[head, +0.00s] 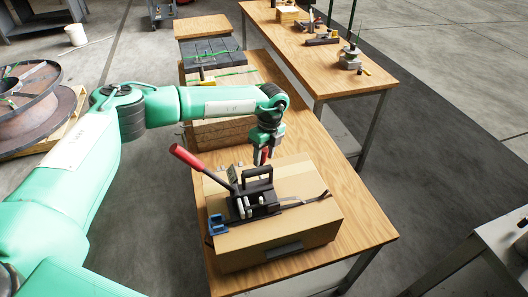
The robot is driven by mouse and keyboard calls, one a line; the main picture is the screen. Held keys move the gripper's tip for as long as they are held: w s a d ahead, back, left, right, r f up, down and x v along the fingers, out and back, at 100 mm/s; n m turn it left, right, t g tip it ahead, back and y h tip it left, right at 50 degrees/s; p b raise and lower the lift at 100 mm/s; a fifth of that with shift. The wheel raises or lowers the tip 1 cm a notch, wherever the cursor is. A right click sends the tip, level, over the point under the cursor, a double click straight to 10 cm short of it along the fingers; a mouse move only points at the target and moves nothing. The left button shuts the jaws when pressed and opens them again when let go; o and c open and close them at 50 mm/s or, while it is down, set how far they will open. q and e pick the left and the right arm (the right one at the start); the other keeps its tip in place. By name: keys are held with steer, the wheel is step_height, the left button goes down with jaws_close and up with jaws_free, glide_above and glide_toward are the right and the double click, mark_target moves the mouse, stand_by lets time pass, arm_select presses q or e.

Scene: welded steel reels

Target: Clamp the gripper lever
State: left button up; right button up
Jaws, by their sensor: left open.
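A black strapping tool (250,203) sits on top of a cardboard box (290,237). A long lever with a red handle (187,157) rises from it toward the upper left. A black loop-shaped handle (257,172) stands on its top, and a blue part (217,225) shows at its left end. I cannot tell which of its levers is the gripper lever. My left gripper (261,157) points down just above and behind the black handle. It is open, with nothing seen between its fingers; contact with the tool cannot be made out. My right gripper is out of view.
The box stands on a wooden table (355,222), with a dark strap (305,199) across its top. More boards and a dark slab (208,57) lie farther back. A second table (345,78) with tools stands behind right. A large reel (30,105) is at left.

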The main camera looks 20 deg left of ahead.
arm_select(q)
steer(key=shift+f, duration=0.35)
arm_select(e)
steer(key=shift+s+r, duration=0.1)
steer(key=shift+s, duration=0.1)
arm_select(q)
jaws_close()
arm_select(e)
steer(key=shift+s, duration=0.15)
